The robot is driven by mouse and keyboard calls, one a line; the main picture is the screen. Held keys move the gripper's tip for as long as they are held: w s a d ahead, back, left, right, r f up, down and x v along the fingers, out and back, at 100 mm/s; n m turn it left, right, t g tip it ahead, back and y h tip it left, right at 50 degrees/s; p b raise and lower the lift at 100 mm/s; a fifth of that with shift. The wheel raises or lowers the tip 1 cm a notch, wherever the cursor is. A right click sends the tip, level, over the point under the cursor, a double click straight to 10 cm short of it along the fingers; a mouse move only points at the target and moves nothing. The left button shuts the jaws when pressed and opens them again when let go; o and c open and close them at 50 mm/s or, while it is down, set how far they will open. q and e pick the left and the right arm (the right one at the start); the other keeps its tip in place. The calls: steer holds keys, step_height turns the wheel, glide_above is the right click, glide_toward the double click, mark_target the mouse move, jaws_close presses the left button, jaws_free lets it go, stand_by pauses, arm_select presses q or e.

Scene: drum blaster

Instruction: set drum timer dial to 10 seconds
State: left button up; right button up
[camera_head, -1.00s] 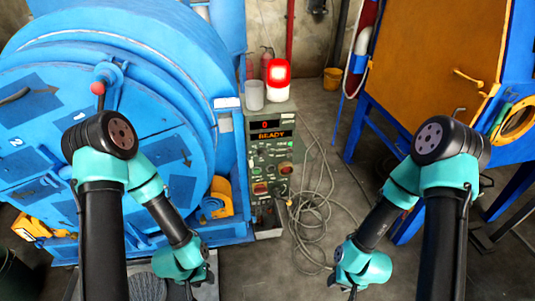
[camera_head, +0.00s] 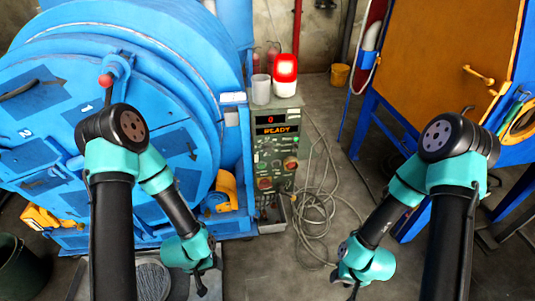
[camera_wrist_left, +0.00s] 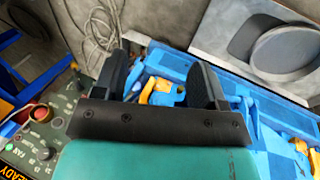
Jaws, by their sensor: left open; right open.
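The control box (camera_head: 275,155) stands beside the blue drum, with a display (camera_head: 277,125) showing 0 and READY. Its front carries several knobs and red buttons; the timer dial is too small to pick out or read. The panel (camera_wrist_left: 42,140) also shows at the lower left in the left wrist view, with a red button (camera_wrist_left: 37,113) and dark knobs (camera_wrist_left: 45,153). My left gripper (camera_head: 206,284) is low in front of the drum, apart from the box; its two fingers are spread and empty in the left wrist view (camera_wrist_left: 162,82). My right gripper (camera_head: 353,287) hangs low right of the box; its fingers show poorly.
The blue drum (camera_head: 95,150) fills the left. An orange-and-blue cabinet (camera_head: 450,60) stands at the right.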

mark_target(267, 153)
arm_select(q)
steer(key=w+d+n+t, duration=0.1)
steer(key=w, duration=0.2)
steer(key=w+d+n+t, duration=0.1)
steer(key=w, duration=0.2)
steer(key=w+n+t, duration=0.2)
steer(key=w, duration=0.1)
steer(key=shift+w+d+f+y, duration=0.2)
steer(key=shift+d+f+y, duration=0.1)
steer(key=shift+d, duration=0.1)
steer(key=w+d+r+n+t, duration=0.3)
steer(key=w+d+n+t, duration=0.1)
steer(key=w+n, duration=0.1)
steer(key=w+d+r+n+t, duration=0.4)
steer(key=w+n+t, duration=0.1)
steer(key=w+n, duration=0.1)
steer(key=w+d+r+n+t, duration=0.4)
steer(key=w+n+t, duration=0.1)
steer(key=w, duration=0.1)
steer(key=shift+w+d+y, duration=0.1)
steer(key=shift+w+y, duration=0.2)
steer(key=shift+y, duration=0.1)
steer(key=shift+w, duration=0.1)
steer(key=x, duration=1.7)
steer(key=shift+d+r, duration=0.1)
steer(key=shift+r, duration=0.3)
